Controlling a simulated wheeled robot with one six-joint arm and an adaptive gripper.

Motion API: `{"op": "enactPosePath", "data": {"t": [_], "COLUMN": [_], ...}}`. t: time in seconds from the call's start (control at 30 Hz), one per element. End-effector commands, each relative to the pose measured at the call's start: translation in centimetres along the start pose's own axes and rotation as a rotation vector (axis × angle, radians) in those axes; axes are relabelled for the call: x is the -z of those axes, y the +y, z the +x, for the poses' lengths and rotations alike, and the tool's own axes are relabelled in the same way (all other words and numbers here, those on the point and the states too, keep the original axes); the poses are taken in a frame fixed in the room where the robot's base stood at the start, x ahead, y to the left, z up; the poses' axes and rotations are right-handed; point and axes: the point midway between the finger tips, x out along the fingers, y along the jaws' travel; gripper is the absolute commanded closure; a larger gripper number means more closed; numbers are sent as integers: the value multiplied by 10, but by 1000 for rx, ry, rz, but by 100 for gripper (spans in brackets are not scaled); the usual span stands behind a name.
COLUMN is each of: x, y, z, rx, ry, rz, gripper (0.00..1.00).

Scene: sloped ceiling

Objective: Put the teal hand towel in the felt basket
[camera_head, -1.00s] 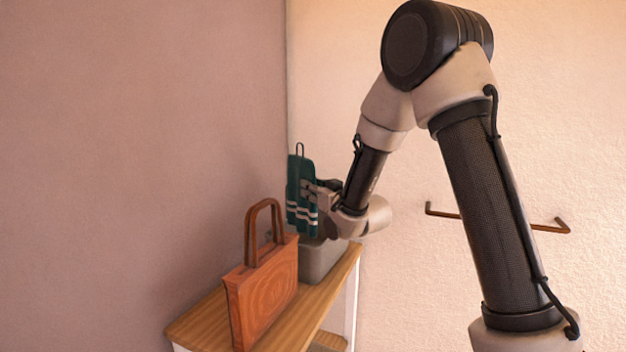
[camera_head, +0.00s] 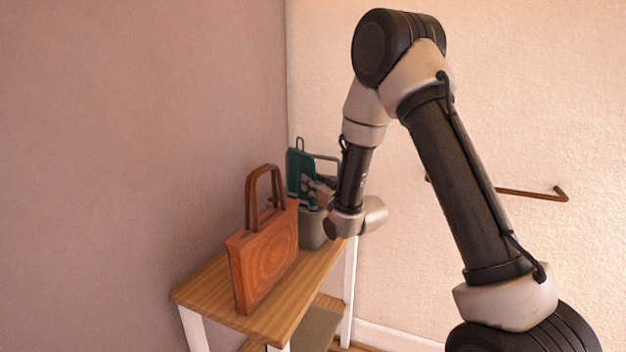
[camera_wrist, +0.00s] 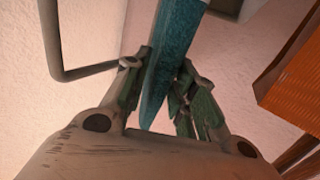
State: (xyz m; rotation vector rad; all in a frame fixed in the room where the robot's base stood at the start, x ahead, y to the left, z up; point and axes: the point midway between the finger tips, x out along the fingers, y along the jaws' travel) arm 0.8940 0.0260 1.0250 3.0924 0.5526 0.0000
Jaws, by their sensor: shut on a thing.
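The teal hand towel (camera_head: 299,164) hangs upright with a small loop at its top. My gripper (camera_head: 318,192) is shut on it from the right in the head view. In the wrist view the towel (camera_wrist: 172,62) runs between the fingers of my gripper (camera_wrist: 158,72). The grey felt basket (camera_head: 313,233) stands on the wooden shelf top, directly below the towel and gripper. The towel's lower part is hidden, and I cannot tell how far it reaches into the basket.
An orange-brown bag (camera_head: 265,258) with upright handles stands in front of the basket on the shelf top (camera_head: 205,286), and its edge (camera_wrist: 290,75) shows in the wrist view. Walls are close to the left and behind. A brown rail (camera_head: 535,194) is at the right.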

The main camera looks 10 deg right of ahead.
Motion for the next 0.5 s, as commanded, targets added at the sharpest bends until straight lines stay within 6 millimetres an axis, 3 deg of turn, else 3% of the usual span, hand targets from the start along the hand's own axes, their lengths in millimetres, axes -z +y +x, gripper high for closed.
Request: {"op": "enactPosePath", "data": {"t": [0.27,0.3,0.4,0.5], "x": [0,0,0,0], "y": [0,0,0,0], "z": [0,0,0,0], "rx": [0,0,0,0], "ry": [2,2,2,1], "rz": [0,0,0,0], "gripper": [100,66,48,48]}}
